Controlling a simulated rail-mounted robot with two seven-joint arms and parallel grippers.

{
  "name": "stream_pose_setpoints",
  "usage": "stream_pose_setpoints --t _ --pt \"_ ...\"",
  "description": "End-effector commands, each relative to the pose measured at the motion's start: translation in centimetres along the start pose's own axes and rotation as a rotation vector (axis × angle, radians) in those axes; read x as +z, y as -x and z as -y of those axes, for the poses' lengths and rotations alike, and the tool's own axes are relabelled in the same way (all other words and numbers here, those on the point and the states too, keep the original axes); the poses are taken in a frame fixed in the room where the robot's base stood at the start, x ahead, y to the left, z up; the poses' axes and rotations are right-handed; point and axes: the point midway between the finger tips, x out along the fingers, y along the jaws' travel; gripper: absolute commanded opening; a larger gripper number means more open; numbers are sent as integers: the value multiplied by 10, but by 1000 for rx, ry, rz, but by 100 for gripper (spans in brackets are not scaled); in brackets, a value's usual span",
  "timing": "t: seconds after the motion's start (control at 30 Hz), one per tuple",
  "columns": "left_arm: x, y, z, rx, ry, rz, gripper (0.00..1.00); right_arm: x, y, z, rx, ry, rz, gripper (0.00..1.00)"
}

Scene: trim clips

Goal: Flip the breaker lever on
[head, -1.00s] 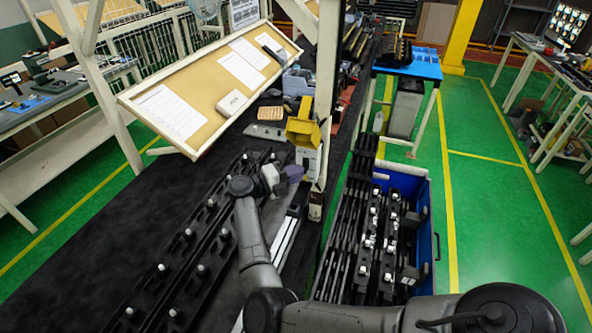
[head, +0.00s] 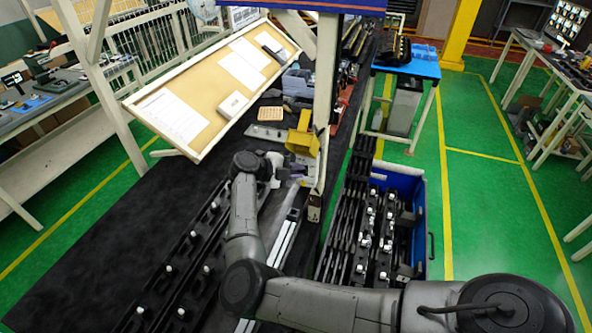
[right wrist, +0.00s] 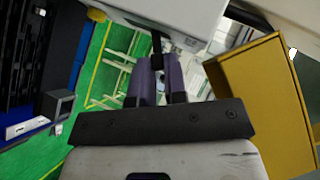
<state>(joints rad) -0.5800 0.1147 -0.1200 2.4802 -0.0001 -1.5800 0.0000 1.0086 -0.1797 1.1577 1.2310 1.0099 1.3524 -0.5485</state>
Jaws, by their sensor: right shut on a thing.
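A white breaker box (head: 303,166) is fixed low on the white post, under a yellow housing (head: 303,136). In the right wrist view the white box (right wrist: 165,18) fills the top and a short dark lever (right wrist: 157,44) sticks out of it. My right gripper (right wrist: 158,72), with purple fingers, is shut on this lever, right at the box. In the head view my right gripper (head: 294,174) is at the box's lower left, and the lever is too small to make out there. The lever's exact angle is hard to tell. My left gripper is not in view.
The yellow housing (right wrist: 258,100) is close on the right in the wrist view. The post (head: 325,100) stands beside the gripper. A slanted notice board (head: 210,85) is to the left. A blue crate (head: 420,220) with black trim parts stands right of the dark bench.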

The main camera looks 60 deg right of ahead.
Motion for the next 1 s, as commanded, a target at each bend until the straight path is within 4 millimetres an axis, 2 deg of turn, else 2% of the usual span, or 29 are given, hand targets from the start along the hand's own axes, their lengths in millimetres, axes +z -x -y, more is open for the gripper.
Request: stream_pose_setpoints --t 0.43,0.47,0.57,0.83,1.0 --pt "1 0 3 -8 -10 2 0 0 0 0 6 7 1 0" --pt "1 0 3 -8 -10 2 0 0 0 0 6 7 1 15" --pt "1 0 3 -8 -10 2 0 0 0 0 6 7 1 23" --pt "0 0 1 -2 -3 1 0 0 2 0 6 6 1 23" --pt "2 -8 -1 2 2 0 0 2 19 -2 6 6 4 23"
